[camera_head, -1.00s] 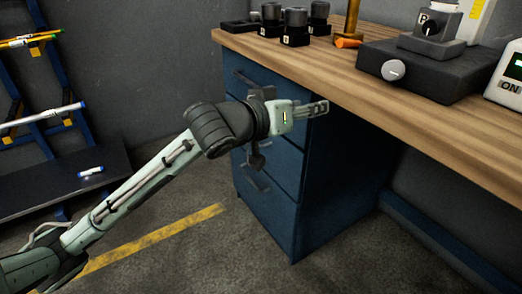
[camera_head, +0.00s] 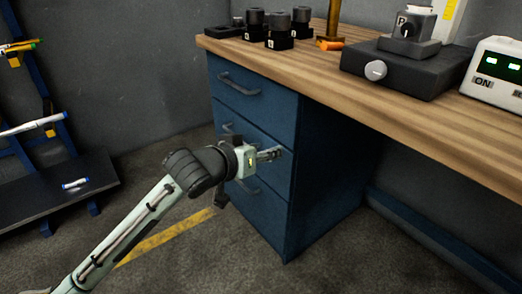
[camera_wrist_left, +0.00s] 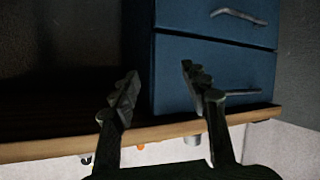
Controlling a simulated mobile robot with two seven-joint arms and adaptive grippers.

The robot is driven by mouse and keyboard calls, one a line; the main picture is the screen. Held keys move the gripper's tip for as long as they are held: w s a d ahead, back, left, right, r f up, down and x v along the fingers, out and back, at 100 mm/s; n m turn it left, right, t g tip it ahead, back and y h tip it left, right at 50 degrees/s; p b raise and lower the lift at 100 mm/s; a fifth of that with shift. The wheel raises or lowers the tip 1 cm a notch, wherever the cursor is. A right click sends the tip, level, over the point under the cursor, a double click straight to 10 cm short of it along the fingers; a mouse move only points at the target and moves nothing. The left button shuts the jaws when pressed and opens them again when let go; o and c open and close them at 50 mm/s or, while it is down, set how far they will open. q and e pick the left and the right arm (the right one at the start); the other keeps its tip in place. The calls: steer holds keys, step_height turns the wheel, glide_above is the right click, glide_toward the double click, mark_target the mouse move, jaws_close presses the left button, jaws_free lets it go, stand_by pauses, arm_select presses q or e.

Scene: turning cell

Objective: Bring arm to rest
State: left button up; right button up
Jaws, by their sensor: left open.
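My left arm comes in from the lower left in the head view. Its gripper (camera_head: 272,154) is in front of the blue drawer cabinet (camera_head: 325,165), at about middle-drawer height and below the bench top. In the left wrist view the two dark fingers (camera_wrist_left: 160,72) stand apart with nothing between them. The cabinet drawers (camera_wrist_left: 215,70) show beyond them in that view. From these views I cannot tell the exact gap between the fingertips and the cabinet. My right gripper is in neither view.
The wooden bench top (camera_head: 400,112) overhangs above and right of the gripper. It bears black holders (camera_head: 279,31), a dark block with a knob (camera_head: 400,68) and a white box with green displays (camera_head: 497,72). A rack (camera_head: 50,180) stands at left. Floor (camera_head: 185,262) is free between.

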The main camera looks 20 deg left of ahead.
arm_select(q)
steer(key=s+a+f+g+y+p, duration=0.1)
steer(key=s+a+f+g, duration=0.2)
steer(key=f, duration=0.5)
steer(key=s+a+f+g+y, duration=0.1)
steer(key=s+a+f+y, duration=0.15)
steer(key=s+f, duration=0.45)
steer(key=s+a+f+g, duration=0.2)
steer(key=s+a+f, duration=0.1)
steer(key=s+f, duration=0.5)
steer(key=s+a+f+m+g+y, duration=0.1)
steer(key=s+a+f+g, duration=0.2)
steer(key=s+f, duration=0.5)
steer(key=shift+s+a+f+g+p, duration=0.35)
steer(key=shift+a+f, duration=0.2)
steer(key=shift+f, duration=0.25)
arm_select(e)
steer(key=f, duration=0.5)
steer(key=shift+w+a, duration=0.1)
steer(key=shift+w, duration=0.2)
